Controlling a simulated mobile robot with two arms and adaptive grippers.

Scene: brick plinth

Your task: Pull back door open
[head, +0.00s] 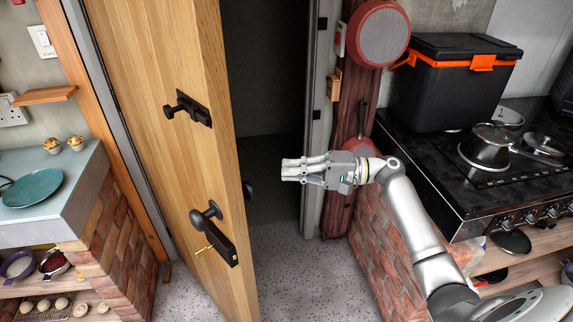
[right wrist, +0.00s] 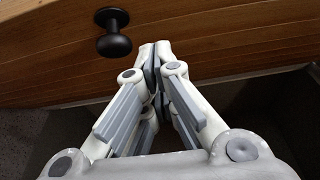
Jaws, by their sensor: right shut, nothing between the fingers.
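The wooden door (head: 175,60) stands ajar in the head view, with a dark opening to its right. A black knob on a plate (head: 207,213) with a key in it sits low on its face, and a black latch (head: 190,108) sits higher. My right gripper (head: 287,169) is shut and empty, in front of the opening and to the right of the door's edge. In the right wrist view the closed fingertips (right wrist: 155,50) are close to the wooden door surface (right wrist: 220,40), beside a black round knob (right wrist: 113,38). Contact cannot be told. My left gripper is not in view.
At the right are a black stove (head: 480,170) with pots and a black cooler box (head: 450,85). Pans hang on the dark post by the doorway (head: 355,95). At the left, a counter (head: 50,215) stands on brick. Speckled floor (head: 290,270) is clear before the opening.

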